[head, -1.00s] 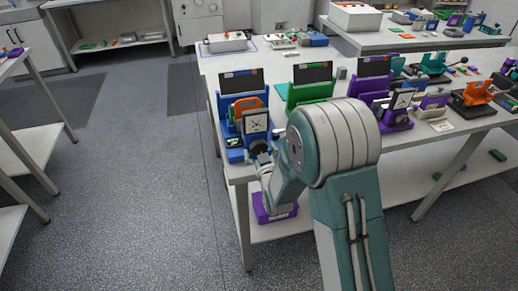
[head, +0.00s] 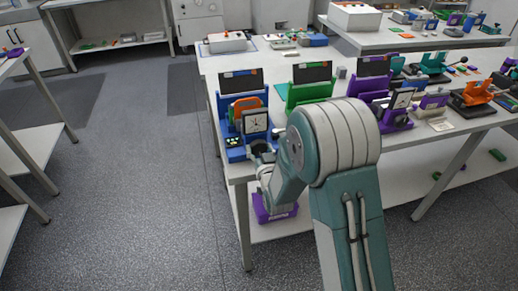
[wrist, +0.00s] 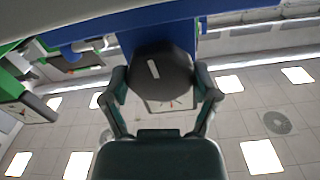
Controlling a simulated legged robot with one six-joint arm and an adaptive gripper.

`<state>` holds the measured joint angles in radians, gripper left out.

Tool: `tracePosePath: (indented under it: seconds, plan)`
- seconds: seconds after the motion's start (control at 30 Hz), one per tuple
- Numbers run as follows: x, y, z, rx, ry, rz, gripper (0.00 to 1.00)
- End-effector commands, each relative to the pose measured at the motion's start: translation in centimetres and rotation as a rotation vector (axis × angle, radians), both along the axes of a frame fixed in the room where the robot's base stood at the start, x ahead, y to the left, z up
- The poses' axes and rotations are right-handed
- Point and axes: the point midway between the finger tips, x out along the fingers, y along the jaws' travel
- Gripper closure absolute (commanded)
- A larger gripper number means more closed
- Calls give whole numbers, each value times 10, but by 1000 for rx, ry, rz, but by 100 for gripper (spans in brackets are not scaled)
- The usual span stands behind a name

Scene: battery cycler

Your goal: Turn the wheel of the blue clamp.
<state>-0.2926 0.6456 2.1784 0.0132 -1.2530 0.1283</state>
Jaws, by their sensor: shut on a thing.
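The blue clamp (head: 234,155) stands at the near left corner of the long white table, with an orange part and a square white-faced dial (head: 256,123) on it. In the wrist view its blue body (wrist: 128,37) runs across the top. The dark wheel (wrist: 160,72), with a white bar mark, sits under it. My gripper (wrist: 162,84) has one finger on each side of the wheel and is shut on it. In the head view my gripper (head: 264,150) is at the front of the clamp, partly hidden by my arm, and the wheel cannot be made out clearly.
A green clamp (head: 306,88) and a purple clamp (head: 372,92) stand to the right on the same table. A purple box (head: 274,208) is on the lower shelf beneath my gripper. The floor left of the table is clear.

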Motion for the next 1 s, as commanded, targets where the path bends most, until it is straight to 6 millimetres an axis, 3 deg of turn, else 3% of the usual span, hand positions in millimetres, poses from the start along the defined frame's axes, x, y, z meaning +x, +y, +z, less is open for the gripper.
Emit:
tracePosePath:
  seconds: [0.13,0.17,0.2,0.67,0.77,1.0]
  plan:
    - [0,1,0,-2,-2,1,70]
    - [0,1,0,-2,-2,1,13]
    - [0,1,0,-2,-2,1,0]
    - [-2,-1,0,-3,-1,0,0]
    - [-11,-3,0,-3,0,0,0]
    - [-58,-16,0,-4,2,0,0]
